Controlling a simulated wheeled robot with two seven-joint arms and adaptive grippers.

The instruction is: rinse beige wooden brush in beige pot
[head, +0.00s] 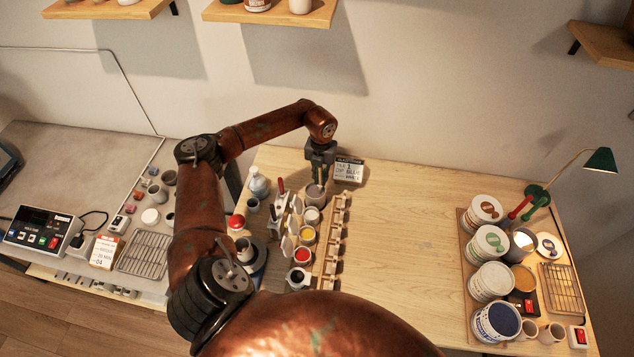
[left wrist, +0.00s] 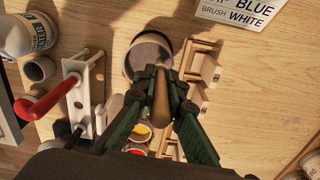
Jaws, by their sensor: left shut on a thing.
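My left gripper (head: 320,163) is shut on the beige wooden brush (head: 320,175), which hangs roughly upright beneath it. The brush handle (left wrist: 161,97) shows end-on between the fingers (left wrist: 159,76) in the left wrist view. The beige pot (head: 314,195) stands directly below, at the far end of a row of small pots. Its round opening with greyish contents (left wrist: 150,48) lies just beyond the fingertips in the left wrist view. The bristles are hidden, so I cannot tell how deep they are in the pot. My right gripper is not in view.
Paint pots, yellow (head: 307,235) and red (head: 301,255), stand nearer in the row, beside a wooden rack (head: 333,240). A label card (head: 348,170) stands right of the gripper. A bottle (head: 258,183) is to the left. The table's middle is clear; large tubs (head: 491,282) stand right.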

